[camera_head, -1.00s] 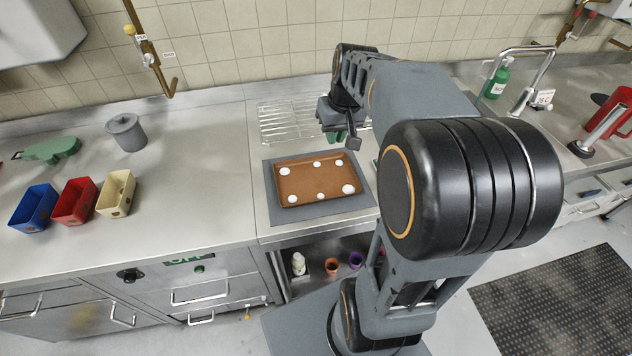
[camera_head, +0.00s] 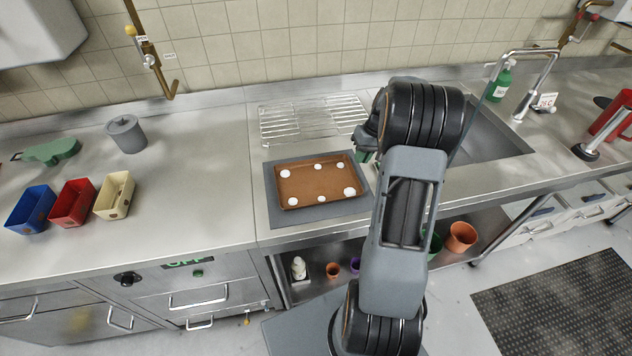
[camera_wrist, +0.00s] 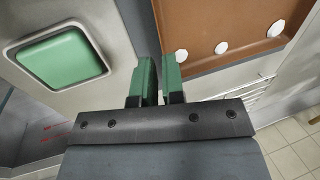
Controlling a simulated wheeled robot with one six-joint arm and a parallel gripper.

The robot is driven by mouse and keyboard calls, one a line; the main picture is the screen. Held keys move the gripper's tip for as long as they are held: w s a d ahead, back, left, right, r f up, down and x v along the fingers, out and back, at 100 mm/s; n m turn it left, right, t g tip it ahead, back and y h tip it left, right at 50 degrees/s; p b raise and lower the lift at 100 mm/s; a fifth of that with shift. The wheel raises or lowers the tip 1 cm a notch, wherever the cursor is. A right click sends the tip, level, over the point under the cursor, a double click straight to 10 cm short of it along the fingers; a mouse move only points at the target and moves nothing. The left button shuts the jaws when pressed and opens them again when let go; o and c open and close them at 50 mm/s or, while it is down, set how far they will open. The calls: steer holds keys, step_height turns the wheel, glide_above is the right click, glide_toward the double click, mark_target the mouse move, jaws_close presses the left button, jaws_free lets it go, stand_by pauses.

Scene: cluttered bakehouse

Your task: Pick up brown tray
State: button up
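The brown tray (camera_head: 318,185) lies flat on a dark grey mat (camera_head: 290,218) on the steel counter. Several white round pieces (camera_head: 349,191) sit on it. The tray also shows at the upper right of the wrist view (camera_wrist: 210,20). My gripper (camera_wrist: 160,78) has green fingers with a narrow gap between them and nothing held. It is beside the tray's right side, apart from it. In the head view my arm hides most of the gripper.
A green square item with a pale rim (camera_wrist: 62,58) is left of the fingers in the wrist view. A wire rack (camera_head: 300,120) lies behind the tray. The sink (camera_head: 490,135) is to the right. Blue, red and cream bins (camera_head: 115,195) stand left; the counter between is clear.

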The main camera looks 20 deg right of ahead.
mark_target(354, 172)
steer(key=shift+p+x, duration=0.85)
steer(key=shift+x, duration=2.25)
steer(key=shift+s, duration=0.15)
jaws_close()
steer(key=shift+r, duration=0.1)
